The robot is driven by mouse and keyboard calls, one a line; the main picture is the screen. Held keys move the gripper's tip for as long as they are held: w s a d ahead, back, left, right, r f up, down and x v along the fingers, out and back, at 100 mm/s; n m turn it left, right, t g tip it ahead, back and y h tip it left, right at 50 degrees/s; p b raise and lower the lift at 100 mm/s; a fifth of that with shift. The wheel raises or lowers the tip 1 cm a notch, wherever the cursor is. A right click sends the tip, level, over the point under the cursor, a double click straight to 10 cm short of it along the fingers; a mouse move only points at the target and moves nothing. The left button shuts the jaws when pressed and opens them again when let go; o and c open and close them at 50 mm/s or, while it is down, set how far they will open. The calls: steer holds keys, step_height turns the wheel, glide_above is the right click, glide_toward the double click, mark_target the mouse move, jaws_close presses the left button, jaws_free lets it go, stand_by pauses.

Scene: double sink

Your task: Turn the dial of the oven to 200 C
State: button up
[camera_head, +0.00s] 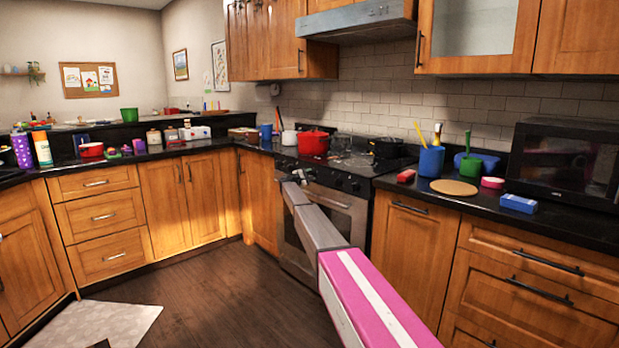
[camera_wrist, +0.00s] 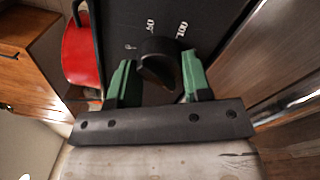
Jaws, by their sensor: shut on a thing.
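The oven (camera_head: 330,222) is a steel-fronted stove with a black control panel along its upper front. My gripper (camera_head: 297,176) reaches the left part of this panel, at the end of my extended arm. In the wrist view my gripper (camera_wrist: 156,78) has its green fingers on either side of a black dial (camera_wrist: 158,52) and is shut on it. The panel above the dial shows white marks that look like 50 and 100, and a small symbol to the left. The dial's pointer cannot be read clearly. The dial is too small to make out in the head view.
A red pot (camera_head: 313,142) stands on the stove top, and it also shows in the wrist view (camera_wrist: 80,55). A black pan (camera_head: 387,147) sits to its right. Wooden cabinets flank the oven. The counter on the right holds a microwave (camera_head: 566,163). The floor (camera_head: 215,285) left of my arm is clear.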

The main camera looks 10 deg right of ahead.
steer(key=o, duration=0.9)
steer(key=v, duration=1)
steer(key=shift+s+a, duration=0.25)
steer(key=shift+a, duration=0.1)
steer(key=s+d+f+m+g+y, duration=0.2)
steer(key=s+d+f+g, duration=0.15)
steer(key=s+f, duration=0.6)
steer(key=s+d+f+m+g+y, duration=0.25)
steer(key=s+d+f, duration=0.2)
steer(key=s, duration=0.95)
steer(key=s+d+f+m+g+y, duration=0.15)
steer(key=s+d+f, duration=0.35)
steer(key=s, duration=0.7)
steer(key=s+a+f+m+g+y, duration=0.1)
steer(key=s+f+m+y, duration=0.1)
steer(key=s, duration=0.9)
steer(key=s+a+f+m+g+y, duration=0.2)
steer(key=s+f+y, duration=0.1)
steer(key=s, duration=0.9)
steer(key=s+a+f+m+g+y, duration=0.1)
steer(key=s+f+m+y, duration=0.1)
steer(key=s, duration=1)
steer(key=shift+s+a+f+m+y, duration=0.15)
steer(key=shift+a+f+m+y, duration=0.15)
steer(key=shift+m+y, duration=0.3)
